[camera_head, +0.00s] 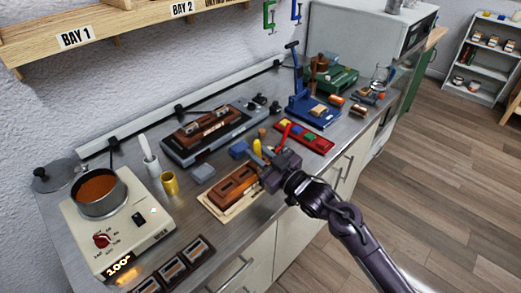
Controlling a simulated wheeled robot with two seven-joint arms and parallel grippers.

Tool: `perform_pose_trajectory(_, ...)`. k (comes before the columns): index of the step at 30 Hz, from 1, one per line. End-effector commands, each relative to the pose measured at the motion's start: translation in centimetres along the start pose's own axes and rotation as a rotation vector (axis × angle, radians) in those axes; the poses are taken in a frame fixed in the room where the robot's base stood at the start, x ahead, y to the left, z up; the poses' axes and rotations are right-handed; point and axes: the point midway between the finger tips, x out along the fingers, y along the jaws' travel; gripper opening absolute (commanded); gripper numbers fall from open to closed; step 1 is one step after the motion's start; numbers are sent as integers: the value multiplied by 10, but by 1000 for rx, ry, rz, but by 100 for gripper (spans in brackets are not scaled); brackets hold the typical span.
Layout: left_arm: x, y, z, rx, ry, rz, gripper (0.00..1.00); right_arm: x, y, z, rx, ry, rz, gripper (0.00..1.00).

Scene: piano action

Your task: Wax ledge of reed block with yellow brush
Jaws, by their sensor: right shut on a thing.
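The reed block (231,188) is a reddish-brown wooden block with dark slots. It lies on a pale wooden board (211,207) near the bench's front edge. My right gripper (264,163) is at the block's right end, shut on the yellow brush (257,147). The brush's yellow handle sticks up above the fingers. Its bristles are hidden, so I cannot tell whether they touch the ledge. My left gripper is not in view.
A pot of orange-brown liquid (98,189) sits on a hot plate (112,235) at the left. A brass cup (169,183) and grey block (203,173) stand left of the board. A red tray (318,146) lies behind the gripper. Dark framed pieces (173,270) lie in front.

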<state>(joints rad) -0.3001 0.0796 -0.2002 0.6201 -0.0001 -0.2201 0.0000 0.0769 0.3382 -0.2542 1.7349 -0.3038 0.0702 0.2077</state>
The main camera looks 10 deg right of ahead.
Motion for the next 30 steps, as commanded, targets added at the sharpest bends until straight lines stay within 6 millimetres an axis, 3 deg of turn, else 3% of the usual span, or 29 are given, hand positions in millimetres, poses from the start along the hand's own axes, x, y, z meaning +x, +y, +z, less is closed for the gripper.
perform_pose_trajectory(7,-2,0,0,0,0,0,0,0,-5,-2,1,1,0,0)
perform_pose_trajectory(18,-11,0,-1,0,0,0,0,0,-31,-6,0,1,0,0)
perform_pose_trajectory(30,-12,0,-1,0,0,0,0,-1,-36,-7,0,1,0,0)
